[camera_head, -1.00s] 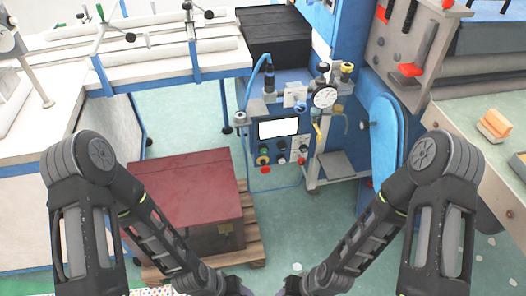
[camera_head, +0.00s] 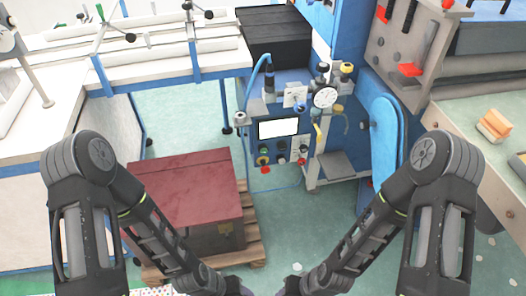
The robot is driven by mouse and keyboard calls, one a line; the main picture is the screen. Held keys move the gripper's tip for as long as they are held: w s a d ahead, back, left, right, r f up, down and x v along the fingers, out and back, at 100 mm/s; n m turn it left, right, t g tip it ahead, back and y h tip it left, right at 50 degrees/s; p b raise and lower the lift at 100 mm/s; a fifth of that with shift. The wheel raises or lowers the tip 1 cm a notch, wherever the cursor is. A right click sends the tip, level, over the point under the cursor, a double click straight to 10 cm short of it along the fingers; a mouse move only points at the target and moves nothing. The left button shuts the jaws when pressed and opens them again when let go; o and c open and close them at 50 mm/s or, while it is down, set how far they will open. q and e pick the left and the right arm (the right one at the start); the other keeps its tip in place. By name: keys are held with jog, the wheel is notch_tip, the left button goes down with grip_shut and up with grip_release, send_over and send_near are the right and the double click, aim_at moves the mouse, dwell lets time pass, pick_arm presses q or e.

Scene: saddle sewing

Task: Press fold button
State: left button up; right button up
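A blue control panel (camera_head: 268,131) with a white screen (camera_head: 278,127) stands on the machine ahead, near the picture's middle. Below the screen are several buttons, among them a green one (camera_head: 263,150), a yellow-ringed one (camera_head: 263,160), black knobs (camera_head: 282,146) and a red one (camera_head: 265,170). Labels are too small to read, so I cannot tell which is the fold button. My two arms come in from the lower left and lower right, well short of the panel. Both grippers are cut off by the bottom edge; their fingers do not show.
A dark red box (camera_head: 188,190) on a wooden pallet (camera_head: 252,246) stands left of centre. A white-topped table (camera_head: 60,62) is at the left. A machine bench with an orange-tan block (camera_head: 494,126) is at the right. Green floor (camera_head: 295,225) is free before the panel.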

grip_shut()
dwell(1.5)
